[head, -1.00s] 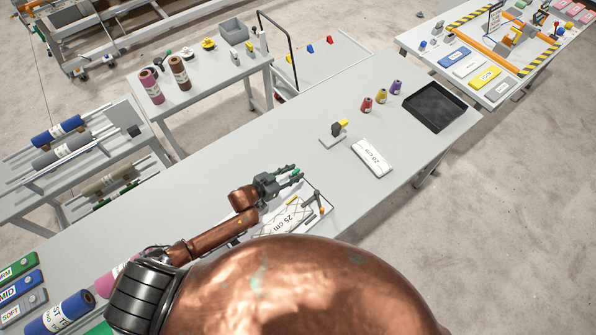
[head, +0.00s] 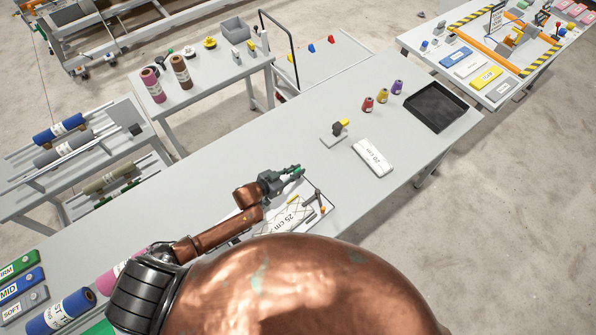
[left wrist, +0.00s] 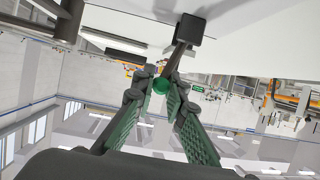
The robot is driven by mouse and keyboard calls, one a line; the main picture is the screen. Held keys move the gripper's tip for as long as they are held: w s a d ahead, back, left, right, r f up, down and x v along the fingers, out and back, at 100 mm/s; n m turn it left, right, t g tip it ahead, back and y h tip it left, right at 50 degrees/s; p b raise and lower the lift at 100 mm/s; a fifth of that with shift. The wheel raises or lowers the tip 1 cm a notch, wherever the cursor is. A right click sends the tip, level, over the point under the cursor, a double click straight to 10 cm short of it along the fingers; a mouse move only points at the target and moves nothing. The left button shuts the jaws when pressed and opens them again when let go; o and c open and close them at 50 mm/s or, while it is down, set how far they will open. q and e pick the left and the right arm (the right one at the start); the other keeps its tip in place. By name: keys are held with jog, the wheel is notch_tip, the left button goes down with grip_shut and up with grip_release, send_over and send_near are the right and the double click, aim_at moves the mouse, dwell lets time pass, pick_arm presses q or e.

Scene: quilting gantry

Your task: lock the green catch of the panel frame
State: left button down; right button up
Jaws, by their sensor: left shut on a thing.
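My left gripper (head: 293,172) is low over the far edge of the panel frame (head: 328,212), which holds a white quilted panel marked 25 cm (head: 298,216). In the left wrist view the fingertips (left wrist: 166,88) are shut around the round green knob of the catch (left wrist: 160,86). A dark lever runs from near the knob to a black block (left wrist: 189,29). In the head view the gripper hides the catch, so I cannot tell how its lever lies. A grey lever with an orange end (head: 322,209) is at the frame's right side. My right gripper is out of view.
My copper body hides the near part of the frame. A yellow-topped stand (head: 338,132), a 20 cm pad (head: 373,157), small cones (head: 381,96) and a black tray (head: 435,107) stand farther right. The table (head: 235,145) beyond the gripper is clear.

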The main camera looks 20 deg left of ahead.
pick_arm(q)
jog(key=shift+d, duration=0.1)
jog(key=shift+s+d+f+m+t, duration=0.2)
jog(key=shift+s+d+m+t, duration=0.1)
jog(key=shift+m, duration=0.1)
jog(key=shift+s+d+f+m+y+b, duration=0.15)
jog(key=shift+d+m+y+b, duration=0.15)
jog(key=shift+m+y+b, duration=0.15)
jog(key=shift+m, duration=0.25)
jog(key=c, duration=1.9)
grip_release()
jog(key=shift+c, duration=0.2)
